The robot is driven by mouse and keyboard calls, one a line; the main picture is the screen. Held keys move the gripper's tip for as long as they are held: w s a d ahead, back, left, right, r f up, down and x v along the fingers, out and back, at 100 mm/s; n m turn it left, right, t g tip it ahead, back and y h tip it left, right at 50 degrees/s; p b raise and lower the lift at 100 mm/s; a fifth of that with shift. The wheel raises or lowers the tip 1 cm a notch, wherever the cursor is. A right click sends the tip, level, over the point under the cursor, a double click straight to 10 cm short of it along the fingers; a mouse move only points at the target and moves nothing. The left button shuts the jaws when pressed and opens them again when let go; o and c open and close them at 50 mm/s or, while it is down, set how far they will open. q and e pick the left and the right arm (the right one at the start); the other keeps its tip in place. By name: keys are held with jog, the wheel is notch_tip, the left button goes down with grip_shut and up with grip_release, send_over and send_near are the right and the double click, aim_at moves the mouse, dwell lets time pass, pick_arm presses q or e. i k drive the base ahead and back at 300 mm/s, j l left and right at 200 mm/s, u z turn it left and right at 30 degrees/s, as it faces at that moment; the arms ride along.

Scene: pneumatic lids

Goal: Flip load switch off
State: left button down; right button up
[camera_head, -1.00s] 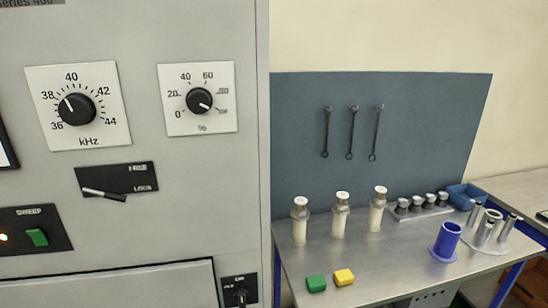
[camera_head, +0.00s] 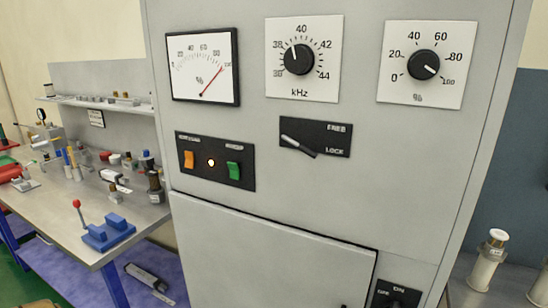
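No label reading "load" is legible, so I cannot tell which control is the load switch. On the grey cabinet, a black panel (camera_head: 215,160) carries an orange rocker (camera_head: 188,159), a lit round lamp (camera_head: 211,162) and a green rocker (camera_head: 233,170). Below right, a dark rotary switch (camera_head: 397,300) marked ON is cut off by the bottom edge. On the left bench, a blue base (camera_head: 108,234) has a lever with a red ball (camera_head: 76,203) standing up, tilted slightly left. Neither of my grippers is in view.
The cabinet (camera_head: 300,200) fills the middle, with a meter (camera_head: 204,66), two dials (camera_head: 298,60) (camera_head: 427,64) and a lock lever (camera_head: 298,145). The left bench (camera_head: 60,225) holds several small items. White cylinders (camera_head: 487,262) stand on a right bench.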

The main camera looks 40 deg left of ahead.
aim_at(190, 156)
jog(key=u, duration=1.7)
